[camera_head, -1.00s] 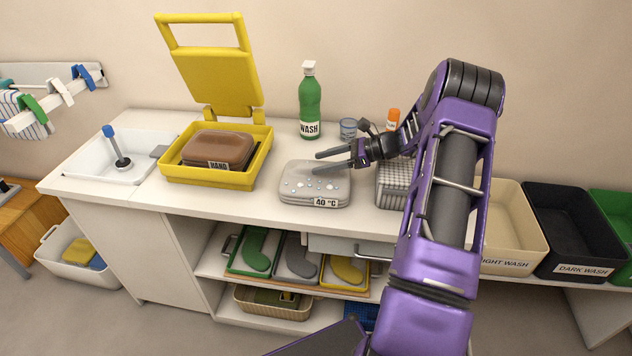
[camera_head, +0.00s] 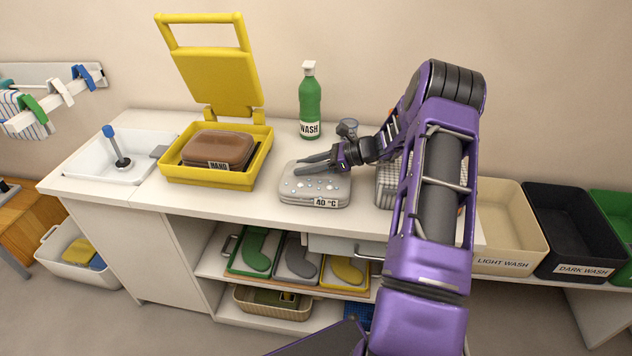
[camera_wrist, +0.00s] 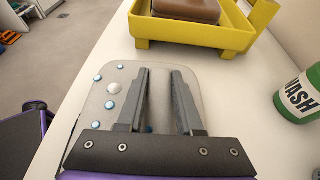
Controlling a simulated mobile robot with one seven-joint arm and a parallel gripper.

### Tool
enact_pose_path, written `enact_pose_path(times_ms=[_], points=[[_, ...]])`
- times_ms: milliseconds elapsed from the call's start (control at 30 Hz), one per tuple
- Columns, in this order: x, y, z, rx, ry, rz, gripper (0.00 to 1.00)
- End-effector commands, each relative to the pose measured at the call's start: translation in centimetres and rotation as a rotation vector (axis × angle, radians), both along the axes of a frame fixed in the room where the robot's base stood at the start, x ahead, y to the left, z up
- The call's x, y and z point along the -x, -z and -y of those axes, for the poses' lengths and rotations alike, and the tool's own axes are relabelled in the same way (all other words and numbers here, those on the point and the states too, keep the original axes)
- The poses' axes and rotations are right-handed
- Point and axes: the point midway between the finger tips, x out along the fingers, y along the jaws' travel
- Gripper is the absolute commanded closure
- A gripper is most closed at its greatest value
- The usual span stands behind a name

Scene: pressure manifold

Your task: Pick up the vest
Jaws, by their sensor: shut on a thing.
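No plain vest shape shows; the piece at my gripper is a flat, rounded grey bundle labelled 40 °C (camera_head: 306,193), with pale blue and white dots on top. It lies on the white counter, and I take it to be the vest. My gripper (camera_head: 299,165) reaches in low from the right, its two dark fingers at the far part of the bundle. In the wrist view, the fingers (camera_wrist: 161,76) lie along the grey bundle (camera_wrist: 105,98), with a gap between them. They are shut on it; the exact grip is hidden.
A yellow open-lidded tray (camera_head: 185,180) holds a brown bundle labelled HAND (camera_head: 217,148), left of the grey one. A green WASH bottle (camera_head: 312,108) stands behind. A checked grey block (camera_head: 385,190) is close on the right, partly behind my arm. A sink (camera_head: 95,165) lies far left.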

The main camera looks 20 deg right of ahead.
Motion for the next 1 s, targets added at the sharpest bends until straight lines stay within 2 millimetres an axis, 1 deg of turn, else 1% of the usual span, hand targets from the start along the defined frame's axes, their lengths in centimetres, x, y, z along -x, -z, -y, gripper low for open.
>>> enact_pose_path(times_ms=[467,567,667,900,1000], points=[[0.0,-0.1,0.0,0.0,0.0,0.001,1.0],[0.0,-0.6,0.0,0.0,0.0,0.002,1.0],[-0.1,-2.0,0.1,0.003,0.0,0.005,1.0],[-0.1,-6.8,0.1,0.002,0.0,0.005,1.0],[0.0,-8.5,0.1,0.002,0.0,0.004,1.0]])
